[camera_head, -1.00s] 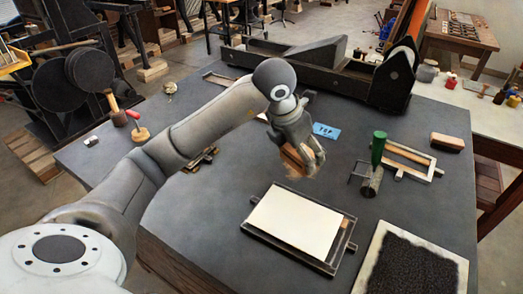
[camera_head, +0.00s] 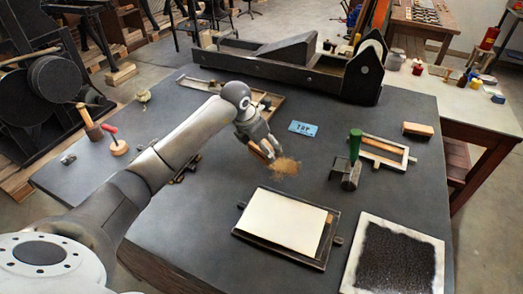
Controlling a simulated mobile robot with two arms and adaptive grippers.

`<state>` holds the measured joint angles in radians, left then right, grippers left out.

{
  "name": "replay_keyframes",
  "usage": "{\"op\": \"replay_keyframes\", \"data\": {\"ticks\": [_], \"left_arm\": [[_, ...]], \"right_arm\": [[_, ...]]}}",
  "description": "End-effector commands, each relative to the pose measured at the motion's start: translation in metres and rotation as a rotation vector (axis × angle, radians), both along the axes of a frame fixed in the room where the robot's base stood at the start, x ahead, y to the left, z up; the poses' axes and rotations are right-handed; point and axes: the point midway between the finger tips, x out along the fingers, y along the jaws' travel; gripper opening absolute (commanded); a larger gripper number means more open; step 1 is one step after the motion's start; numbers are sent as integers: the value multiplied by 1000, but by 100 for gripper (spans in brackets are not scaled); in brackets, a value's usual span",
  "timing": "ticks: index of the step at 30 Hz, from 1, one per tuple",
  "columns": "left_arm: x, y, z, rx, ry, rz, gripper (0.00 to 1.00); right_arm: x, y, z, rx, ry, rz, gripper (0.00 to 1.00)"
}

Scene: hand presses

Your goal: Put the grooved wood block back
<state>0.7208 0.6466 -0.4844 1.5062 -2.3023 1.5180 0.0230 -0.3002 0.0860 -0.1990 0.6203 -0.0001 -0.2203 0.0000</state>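My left arm reaches in from the left, and its gripper (camera_head: 264,150) is low over the middle of the dark table. The gripper appears shut on a brown wood block (camera_head: 258,151), which shows as a narrow strip at the fingers. The fingers hide most of the block, and its grooves are too small to make out. A fuzzy light-brown patch (camera_head: 286,167) lies on the table just right of the fingertips. My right gripper is not in view.
A framed white sheet (camera_head: 285,219) lies in front of the gripper. A blue sign (camera_head: 303,128), a green-handled roller (camera_head: 355,148), a wooden frame (camera_head: 386,150) and another wood block (camera_head: 418,129) are to the right. A black inked slab (camera_head: 397,260) is front right. A long press (camera_head: 300,68) stands behind.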

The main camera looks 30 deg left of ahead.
Motion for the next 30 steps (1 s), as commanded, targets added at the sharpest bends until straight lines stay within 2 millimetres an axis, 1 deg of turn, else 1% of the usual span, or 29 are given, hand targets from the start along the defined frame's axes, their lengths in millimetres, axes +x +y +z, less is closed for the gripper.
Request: {"op": "replay_keyframes", "data": {"ticks": [5,6,9,12,23,24,28,30], "left_arm": [[6,7,-11,0,2,2,59],[5,7,-15,-2,4,2,59],[5,6,-30,-1,4,1,59],[6,6,-38,-2,-1,1,59],[6,7,-45,1,-1,0,59],[6,7,-44,1,-1,0,83],[6,7,-44,1,0,0,99],[6,7,-44,1,0,0,100]], "right_arm": [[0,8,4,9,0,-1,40],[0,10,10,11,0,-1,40],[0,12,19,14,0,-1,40],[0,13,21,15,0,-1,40],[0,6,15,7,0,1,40],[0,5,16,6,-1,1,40],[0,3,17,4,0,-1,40],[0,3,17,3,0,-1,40]]}}
